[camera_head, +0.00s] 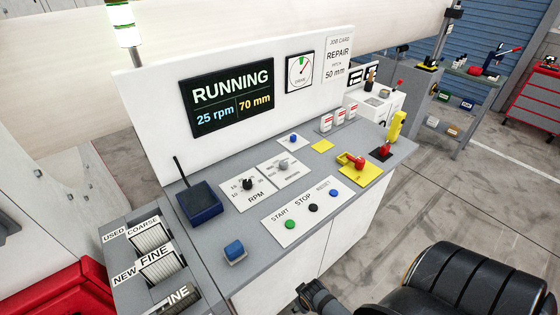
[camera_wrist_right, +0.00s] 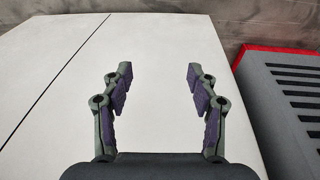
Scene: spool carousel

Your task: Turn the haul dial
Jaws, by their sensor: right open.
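Two knobs sit on white plates on the grey console top (camera_head: 225,235) in the head view. The black knob (camera_head: 247,184) is on the plate marked RPM. The grey knob (camera_head: 283,165) is on the plate behind and to its right; its label is too small to read, so I cannot confirm it is the haul dial. The display (camera_head: 228,97) reads RUNNING, 25 rpm, 70 mm. The job card (camera_head: 338,58) reads REPAIR, 50 mm. My right gripper (camera_wrist_right: 158,82) is open and empty before a white panel (camera_wrist_right: 60,70). My left gripper is not in view.
START (camera_head: 290,224), STOP (camera_head: 313,208) and RESET (camera_head: 334,193) buttons line the console front. A red handle (camera_head: 355,162) on a yellow plate, a yellow lever (camera_head: 397,127) and a dark blue box with an antenna (camera_head: 200,203) flank the knobs.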

